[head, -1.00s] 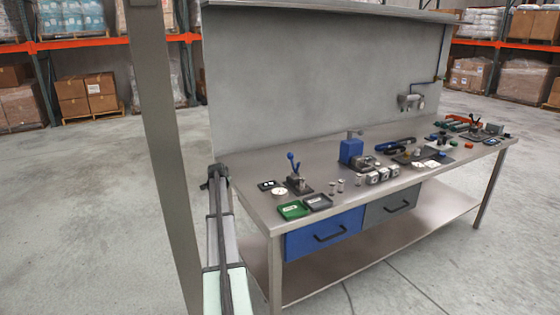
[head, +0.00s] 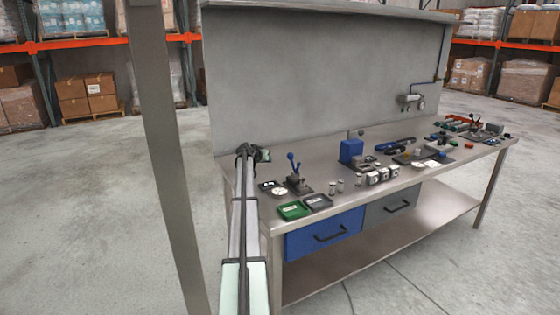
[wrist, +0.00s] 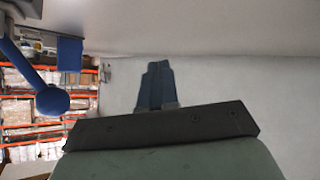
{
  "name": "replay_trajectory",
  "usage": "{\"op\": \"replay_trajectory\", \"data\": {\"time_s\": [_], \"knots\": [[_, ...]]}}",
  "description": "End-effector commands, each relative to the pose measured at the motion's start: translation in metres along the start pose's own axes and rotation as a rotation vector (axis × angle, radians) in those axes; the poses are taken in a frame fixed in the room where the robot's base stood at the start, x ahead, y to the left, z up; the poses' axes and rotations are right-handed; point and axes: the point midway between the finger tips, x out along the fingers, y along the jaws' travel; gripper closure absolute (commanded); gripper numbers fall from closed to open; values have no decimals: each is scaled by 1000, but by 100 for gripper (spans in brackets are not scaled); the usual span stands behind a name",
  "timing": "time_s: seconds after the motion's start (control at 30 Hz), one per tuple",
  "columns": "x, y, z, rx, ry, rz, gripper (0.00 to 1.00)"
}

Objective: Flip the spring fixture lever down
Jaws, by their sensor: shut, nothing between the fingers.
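The spring fixture (head: 299,184) stands near the left end of the bench on a dark base plate. Its blue lever (head: 292,160) stands up, tilted slightly left, with a ball knob on top. My gripper (head: 265,155) is over the bench's left end, left of the lever and apart from it at about knob height. In the wrist view, the blue knob (wrist: 52,101) and its rod are at the left edge. The gripper's fingers (wrist: 157,84) are closed together and empty, with a gap between them and the knob.
The steel bench (head: 237,164) has a tall back panel (head: 320,80). In front of the fixture are a green tray (head: 293,210) and a dark grey tray (head: 318,202). A blue press (head: 351,150) and several small parts stand to the right.

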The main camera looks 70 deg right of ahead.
Motion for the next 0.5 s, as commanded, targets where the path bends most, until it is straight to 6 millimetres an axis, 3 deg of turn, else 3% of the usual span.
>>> {"op": "replay_trajectory", "data": {"time_s": [0.3, 0.5], "knots": [[3, 17, 13, -602, -144, 387, 100], [-9, -5, 25, -996, -307, 637, 100]]}}
